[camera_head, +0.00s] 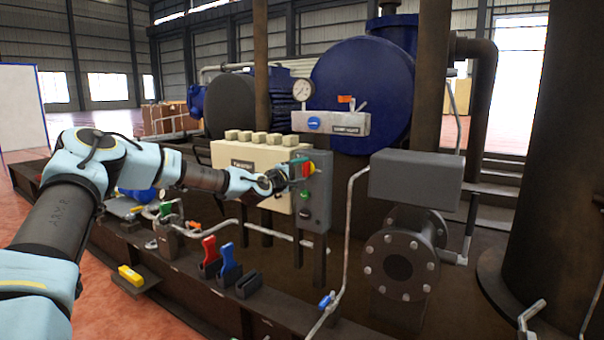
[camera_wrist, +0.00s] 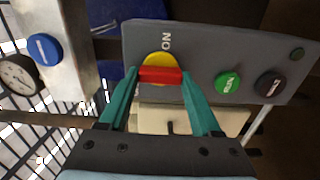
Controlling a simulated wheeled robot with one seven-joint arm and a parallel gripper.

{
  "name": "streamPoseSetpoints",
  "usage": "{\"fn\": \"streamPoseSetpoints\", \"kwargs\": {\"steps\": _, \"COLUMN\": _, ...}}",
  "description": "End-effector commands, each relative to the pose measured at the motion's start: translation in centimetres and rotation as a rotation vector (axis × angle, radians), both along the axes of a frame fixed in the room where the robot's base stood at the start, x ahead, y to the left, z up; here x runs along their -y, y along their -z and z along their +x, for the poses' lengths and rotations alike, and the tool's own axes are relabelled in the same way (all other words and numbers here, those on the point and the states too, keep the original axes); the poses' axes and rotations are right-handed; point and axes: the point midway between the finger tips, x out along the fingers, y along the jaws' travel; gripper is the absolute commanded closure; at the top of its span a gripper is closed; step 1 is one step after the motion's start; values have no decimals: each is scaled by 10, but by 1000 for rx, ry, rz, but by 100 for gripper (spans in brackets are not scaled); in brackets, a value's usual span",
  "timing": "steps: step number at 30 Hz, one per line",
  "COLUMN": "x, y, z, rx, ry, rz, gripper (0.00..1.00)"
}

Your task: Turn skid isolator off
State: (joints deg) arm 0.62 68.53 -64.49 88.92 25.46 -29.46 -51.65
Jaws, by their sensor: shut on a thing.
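The skid isolator is a red handle (camera_wrist: 160,76) on a yellow disc (camera_wrist: 158,58), on the grey control box. The control box (camera_head: 318,210) stands right of centre in the head view. In the wrist view the handle lies side to side, with the word ON above the disc. My gripper (camera_wrist: 160,77) is shut on the red handle, one teal finger at each end of it. In the head view my gripper (camera_head: 285,176) reaches the upper left of the box and the handle (camera_head: 308,168) is partly hidden.
A green button (camera_wrist: 228,84) and a dark button (camera_wrist: 270,84) sit on the same box face. A cream box (camera_head: 245,165) is close behind my gripper. A gauge (camera_head: 303,90) and valve unit stand above. Coloured levers (camera_head: 229,262) and a pipe lie lower down.

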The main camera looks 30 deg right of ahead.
Motion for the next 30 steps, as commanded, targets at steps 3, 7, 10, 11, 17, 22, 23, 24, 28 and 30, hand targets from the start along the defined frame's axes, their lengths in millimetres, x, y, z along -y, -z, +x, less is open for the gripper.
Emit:
{"fn": "streamPoseSetpoints", "kwargs": {"steps": 3, "x": -1, "y": 2, "z": 0, "rx": -19, "ry": -1, "rz": -8, "gripper": 91}}
{"fn": "streamPoseSetpoints", "kwargs": {"steps": 7, "x": -1, "y": 1, "z": 0, "rx": -27, "ry": -1, "rz": -13, "gripper": 91}}
{"fn": "streamPoseSetpoints", "kwargs": {"steps": 10, "x": -1, "y": 1, "z": 0, "rx": -28, "ry": -1, "rz": -13, "gripper": 91}}
{"fn": "streamPoseSetpoints", "kwargs": {"steps": 11, "x": -1, "y": 1, "z": 0, "rx": -28, "ry": -1, "rz": -13, "gripper": 91}}
{"fn": "streamPoseSetpoints", "kwargs": {"steps": 17, "x": -1, "y": 1, "z": 0, "rx": -27, "ry": -1, "rz": -13, "gripper": 91}}
{"fn": "streamPoseSetpoints", "kwargs": {"steps": 22, "x": 0, "y": 1, "z": 0, "rx": -26, "ry": -1, "rz": -12, "gripper": 16}}
{"fn": "streamPoseSetpoints", "kwargs": {"steps": 23, "x": 0, "y": 1, "z": 0, "rx": -26, "ry": -1, "rz": -13, "gripper": 13}}
{"fn": "streamPoseSetpoints", "kwargs": {"steps": 24, "x": 0, "y": 1, "z": 0, "rx": -26, "ry": 0, "rz": -13, "gripper": 8}}
{"fn": "streamPoseSetpoints", "kwargs": {"steps": 28, "x": 0, "y": 1, "z": 0, "rx": -26, "ry": 0, "rz": -13, "gripper": 5}}
{"fn": "streamPoseSetpoints", "kwargs": {"steps": 30, "x": 0, "y": 0, "z": 0, "rx": -26, "ry": 0, "rz": -13, "gripper": 5}}
